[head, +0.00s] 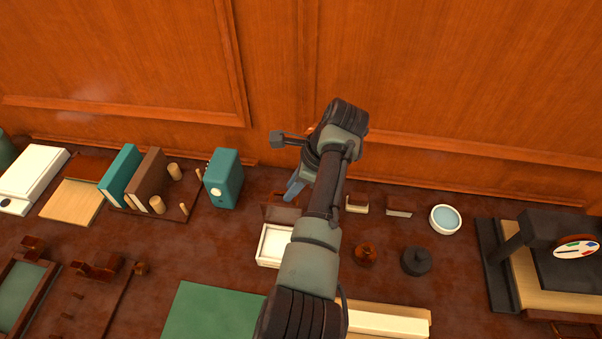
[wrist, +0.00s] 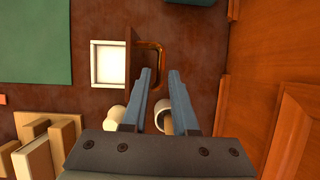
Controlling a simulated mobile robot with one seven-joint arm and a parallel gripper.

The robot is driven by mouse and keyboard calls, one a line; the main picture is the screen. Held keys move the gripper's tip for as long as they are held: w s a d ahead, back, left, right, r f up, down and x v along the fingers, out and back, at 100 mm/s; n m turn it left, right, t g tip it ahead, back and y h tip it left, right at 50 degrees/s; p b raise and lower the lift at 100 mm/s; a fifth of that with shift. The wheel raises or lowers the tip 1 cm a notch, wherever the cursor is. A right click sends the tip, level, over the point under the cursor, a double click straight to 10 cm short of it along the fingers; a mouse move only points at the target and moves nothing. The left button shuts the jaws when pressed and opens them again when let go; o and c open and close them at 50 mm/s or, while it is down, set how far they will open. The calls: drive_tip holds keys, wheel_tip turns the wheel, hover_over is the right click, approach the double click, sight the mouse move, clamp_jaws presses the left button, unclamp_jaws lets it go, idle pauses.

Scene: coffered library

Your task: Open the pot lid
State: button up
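A square white pot (head: 273,245) stands on the dark table, left of my arm; it also shows in the wrist view (wrist: 107,64). Its brown lid (head: 282,212) stands up along the wall-side edge, and the pale inside is visible. In the wrist view the lid (wrist: 131,50) is seen nearly edge-on, with a brown loop handle (wrist: 160,50) on its wall side. My gripper (wrist: 161,71) is open, its two blue fingers apart, with the tips close to the handle's near end. I cannot tell whether they touch it. In the head view my arm hides part of this area.
A teal box (head: 224,178) and a book rack stand to the left. Right of my arm are a brown round piece (head: 365,255), a dark round piece (head: 416,261) and a white bowl (head: 445,219). A green mat (head: 212,315) lies in front. The wood-panelled wall (head: 440,80) closes the back.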

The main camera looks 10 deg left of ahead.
drive_tip(key=v, duration=0.5)
drive_tip(key=shift+d+r, duration=0.1)
drive_tip(key=shift+r, duration=0.1)
drive_tip(key=shift+s, duration=0.1)
